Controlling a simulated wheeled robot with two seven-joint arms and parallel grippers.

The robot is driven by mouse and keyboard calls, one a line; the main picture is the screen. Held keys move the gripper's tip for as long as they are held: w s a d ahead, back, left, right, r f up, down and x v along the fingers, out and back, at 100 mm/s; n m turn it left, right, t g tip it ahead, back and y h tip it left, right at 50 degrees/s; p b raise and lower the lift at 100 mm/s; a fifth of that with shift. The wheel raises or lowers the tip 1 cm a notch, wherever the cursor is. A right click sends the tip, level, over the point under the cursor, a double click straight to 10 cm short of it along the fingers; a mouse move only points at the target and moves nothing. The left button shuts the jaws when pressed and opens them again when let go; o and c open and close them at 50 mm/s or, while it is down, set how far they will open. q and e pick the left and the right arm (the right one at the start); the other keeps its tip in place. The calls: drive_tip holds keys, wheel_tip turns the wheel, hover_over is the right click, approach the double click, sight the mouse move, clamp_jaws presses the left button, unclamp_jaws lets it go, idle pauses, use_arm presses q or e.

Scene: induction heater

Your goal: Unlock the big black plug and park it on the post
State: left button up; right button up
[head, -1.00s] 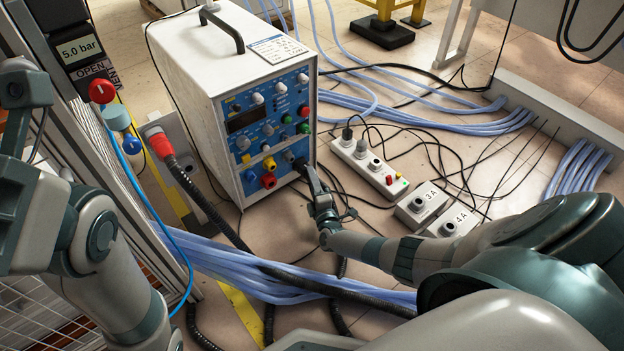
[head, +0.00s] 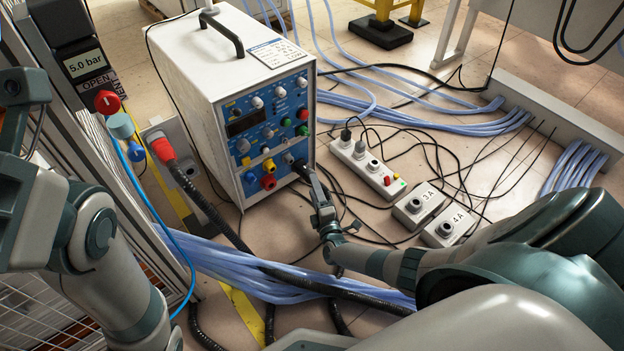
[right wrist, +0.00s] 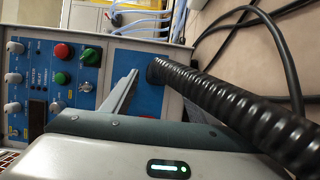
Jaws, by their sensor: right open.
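The big black plug (head: 300,165) sits low on the right of the heater's blue front panel, mostly hidden behind my right gripper. In the right wrist view its black end (right wrist: 156,70) meets the panel, with a thick ribbed black cable running toward the lower right. My right gripper (head: 303,170) is open, with its fingers reaching to the plug. One pale finger (right wrist: 122,97) shows beside the plug and cable; I cannot tell whether it touches. I cannot make out which thing is the post.
The white heater (head: 215,85) stands on the floor. A red-ended plug (head: 162,147) with black cable is on a grey plate to its left. A socket strip (head: 367,168) and boxes marked 3 A (head: 418,204) and 4 A (head: 448,226) lie right. Blue hoses (head: 250,270) cross in front.

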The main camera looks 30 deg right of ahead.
drive_tip(key=p+v, duration=0.5)
drive_tip(key=v, duration=0.8)
drive_tip(key=shift+s, duration=0.15)
drive_tip(key=shift+s+a, duration=0.1)
drive_tip(key=shift+a, duration=0.05)
